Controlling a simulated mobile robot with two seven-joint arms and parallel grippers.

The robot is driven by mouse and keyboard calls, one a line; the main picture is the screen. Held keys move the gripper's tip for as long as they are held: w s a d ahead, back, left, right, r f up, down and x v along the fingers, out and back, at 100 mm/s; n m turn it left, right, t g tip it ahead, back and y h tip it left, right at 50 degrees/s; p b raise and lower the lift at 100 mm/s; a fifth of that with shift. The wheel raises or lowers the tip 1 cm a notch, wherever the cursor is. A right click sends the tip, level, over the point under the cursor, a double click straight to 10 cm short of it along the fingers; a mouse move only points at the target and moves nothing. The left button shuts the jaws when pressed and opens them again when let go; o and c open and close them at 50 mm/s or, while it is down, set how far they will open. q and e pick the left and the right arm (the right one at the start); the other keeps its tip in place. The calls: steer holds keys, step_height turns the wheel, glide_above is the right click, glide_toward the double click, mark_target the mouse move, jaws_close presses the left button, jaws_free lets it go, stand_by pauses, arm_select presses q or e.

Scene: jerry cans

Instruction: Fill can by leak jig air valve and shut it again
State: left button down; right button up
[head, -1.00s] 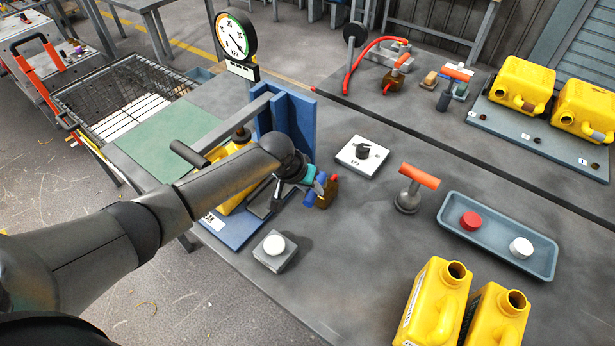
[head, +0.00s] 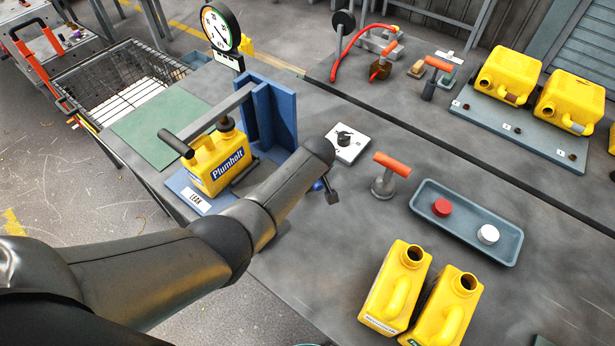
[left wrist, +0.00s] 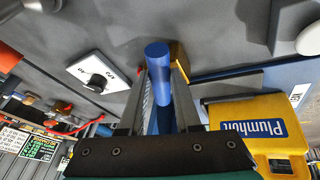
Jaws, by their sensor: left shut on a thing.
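The yellow Plumholt can (head: 217,160) stands in the blue leak jig (head: 284,115) under a grey clamp bar (head: 220,110). It also shows at the right of the left wrist view (left wrist: 258,120). The air valve's blue lever (left wrist: 158,75) lies between the fingers of my left gripper (left wrist: 160,95), which is shut on it. The brown valve body (left wrist: 178,55) is just behind. In the head view my arm hides most of the valve and gripper; only a bit of blue (head: 318,186) shows. The round gauge (head: 220,28) stands behind the jig. My right gripper is not in view.
A white kPa dial box (head: 353,153) and an orange-handled tool (head: 391,160) stand right of the jig. A wire basket (head: 75,90) is at the left.

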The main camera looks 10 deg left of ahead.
arm_select(q)
steer(key=n+b, duration=0.1)
steer(key=w+d+n+y+b, duration=0.1)
steer(key=n+b, duration=0.1)
steer(key=w+n+g+y+b, duration=0.1)
steer(key=b, duration=0.1)
steer(key=shift+w+d+n, duration=0.1)
steer(key=shift+d+n, duration=0.3)
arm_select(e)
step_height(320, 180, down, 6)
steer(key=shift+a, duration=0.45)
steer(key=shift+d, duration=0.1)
arm_select(q)
steer(key=c, duration=0.6)
jaws_free()
